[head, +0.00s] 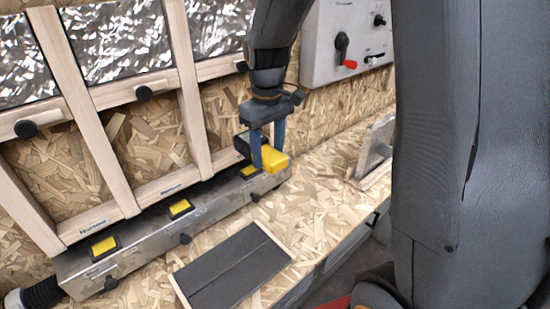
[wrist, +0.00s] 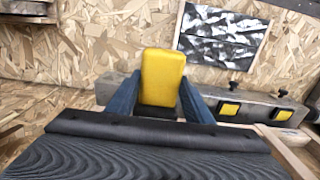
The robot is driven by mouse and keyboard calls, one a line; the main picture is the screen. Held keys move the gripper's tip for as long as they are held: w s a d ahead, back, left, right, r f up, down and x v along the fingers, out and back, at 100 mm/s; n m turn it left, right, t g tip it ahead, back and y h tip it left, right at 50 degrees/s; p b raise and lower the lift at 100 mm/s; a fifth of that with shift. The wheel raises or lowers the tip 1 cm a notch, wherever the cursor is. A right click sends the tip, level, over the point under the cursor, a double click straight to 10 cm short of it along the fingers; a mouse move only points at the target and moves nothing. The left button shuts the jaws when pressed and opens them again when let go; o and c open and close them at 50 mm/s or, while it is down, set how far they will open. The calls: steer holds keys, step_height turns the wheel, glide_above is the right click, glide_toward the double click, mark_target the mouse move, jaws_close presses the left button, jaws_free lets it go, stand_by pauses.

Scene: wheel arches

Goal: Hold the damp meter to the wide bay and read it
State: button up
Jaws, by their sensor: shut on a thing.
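My gripper (head: 266,148) is shut on a yellow and black block, which looks like the damp meter (head: 275,160). It holds the meter above the right end of a long metal box. In the wrist view the meter's yellow face (wrist: 162,75) stands upright between my two blue fingers (wrist: 160,102). The wooden frame (head: 95,122) at the left has several bays between its studs. Two small labels on its bottom rail are too small to read surely. I cannot tell which bay is the wide one. No reading shows on the meter.
The metal box (head: 145,238) carries several yellow pads and black knobs along the frame's foot. Crumpled foil (head: 118,45) fills the upper bays. A dark board (head: 235,265) lies in front. A grey panel (head: 345,35) with a red-tipped lever is on the wall behind.

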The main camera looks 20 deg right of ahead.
mark_target(279, 159)
steer(key=shift+w+a, duration=0.35)
steer(key=shift+w, duration=0.5)
steer(key=shift+w+a, duration=0.4)
steer(key=shift+w, duration=0.5)
steer(key=shift+w+a, duration=0.35)
steer(key=shift+w, duration=0.5)
steer(key=shift+w+a+p, duration=0.1)
steer(key=shift+w+p, duration=0.2)
steer(key=shift+p, duration=0.15)
steer(key=shift+s, duration=0.1)
steer(key=s+d+p, duration=0.1)
steer(key=s, duration=0.1)
steer(key=s+d+p, duration=0.1)
steer(key=s, duration=0.2)
steer(key=s+d+p, duration=0.1)
steer(key=s, duration=0.2)
steer(key=shift+s+d+r+p, duration=0.1)
steer(key=shift+s+d+p, duration=0.15)
steer(key=shift+d+p, duration=0.1)
steer(key=shift+s+d, duration=0.1)
steer(key=shift+s, duration=0.25)
